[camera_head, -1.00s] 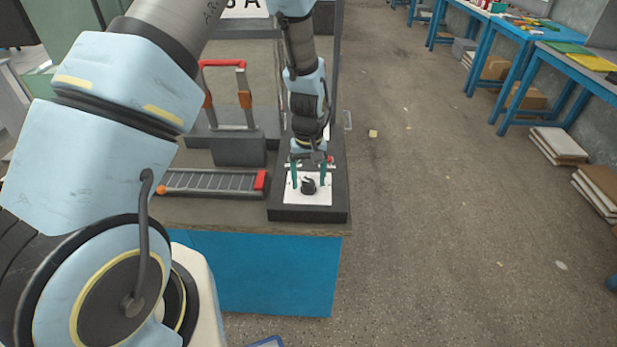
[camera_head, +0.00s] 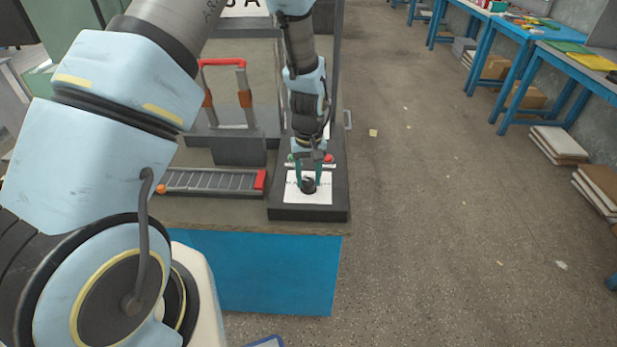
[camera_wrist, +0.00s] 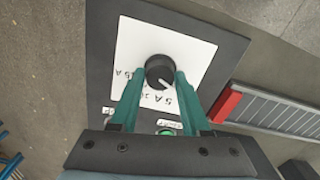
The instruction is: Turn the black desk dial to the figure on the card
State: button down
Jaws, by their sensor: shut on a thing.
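The black dial (camera_head: 309,185) stands on a white plate (camera_head: 322,197) on a dark panel at the near end of the bench. In the wrist view the dial (camera_wrist: 160,71) carries a pale pointer line aimed toward the lower right, near figures printed on the plate. My gripper (camera_head: 310,184) reaches down from above and its green fingers are shut on the dial, one on each side. Part of a white card (camera_head: 245,8) shows at the top edge of the head view, with a cut-off figure ending in A.
A grey ribbed strip with a red end (camera_head: 260,180) lies left of the panel. A frame with a red handle (camera_head: 222,62) stands behind it. A red button (camera_head: 328,158) and a green one (camera_wrist: 166,132) sit behind the plate. Open floor lies to the right.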

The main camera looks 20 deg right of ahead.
aim_at(308, 181)
jog(key=m+b, duration=0.1)
jog(key=m, duration=0.3)
jog(key=shift+b, duration=0.35)
jog(key=m+b, duration=0.1)
jog(key=m, duration=0.3)
jog(key=shift+m, duration=0.3)
dwell(0.3)
jog(key=shift+c, duration=1.9)
grip_release()
notch_tip(308, 181, up, 11)
jog(key=b, duration=0.2)
